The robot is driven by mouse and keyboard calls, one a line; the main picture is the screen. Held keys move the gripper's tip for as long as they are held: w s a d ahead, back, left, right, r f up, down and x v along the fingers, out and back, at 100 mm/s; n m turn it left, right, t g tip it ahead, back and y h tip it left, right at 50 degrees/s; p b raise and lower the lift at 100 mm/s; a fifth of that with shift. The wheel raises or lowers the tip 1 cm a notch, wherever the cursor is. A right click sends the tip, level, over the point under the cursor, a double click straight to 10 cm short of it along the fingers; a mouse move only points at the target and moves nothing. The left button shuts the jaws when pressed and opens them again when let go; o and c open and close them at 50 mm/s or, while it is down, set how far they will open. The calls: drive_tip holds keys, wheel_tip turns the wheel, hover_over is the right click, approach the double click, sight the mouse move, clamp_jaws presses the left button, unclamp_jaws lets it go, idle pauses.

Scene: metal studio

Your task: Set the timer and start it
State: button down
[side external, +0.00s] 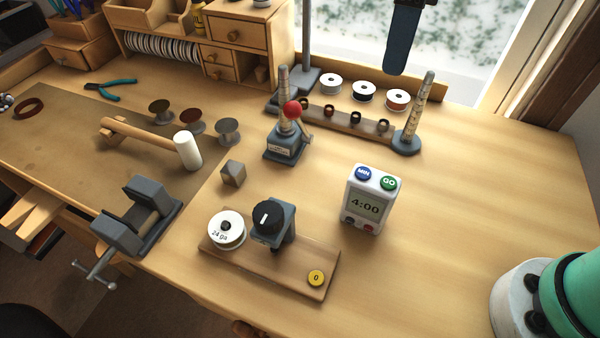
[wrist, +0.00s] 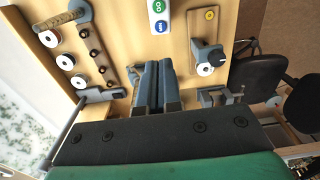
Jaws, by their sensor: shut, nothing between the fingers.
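The timer (side external: 370,200) is a white box standing upright on the bench in the side view, its display reading 4:00. On its top are a blue MIN button (side external: 363,173) and a green GO button (side external: 389,183). Small dark and red buttons sit below the display. In the wrist view the timer (wrist: 159,12) is cut by the top edge, with its green and blue buttons showing. My gripper (side external: 395,72) hangs high at the back of the side view, well apart from the timer. Its blue-grey fingers (wrist: 158,64) are together and empty in the wrist view.
Left of the timer stands a wooden board (side external: 318,262) with a spool and a black knob. Behind are a small press with a red ball (side external: 285,140) and a rack with posts (side external: 345,118). A hammer (side external: 150,140) and vise (side external: 135,220) lie left. The bench right of the timer is clear.

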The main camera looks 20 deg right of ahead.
wheel_tip(320, 180, down, 14)
idle(0.6)
drive_tip(key=shift+a+f, duration=0.1)
drive_tip(key=shift+f, duration=0.7)
drive_tip(key=shift+w, duration=0.1)
wheel_tip(320, 180, up, 9)
idle(0.6)
drive_tip(key=shift+w, duration=0.1)
wheel_tip(320, 180, up, 7)
hover_over(363, 171)
drive_tip(key=s+d, duration=0.2)
drive_tip(key=s, duration=0.1)
drive_tip(key=shift+w+f, duration=0.15)
drive_tip(key=shift+w, duration=0.1)
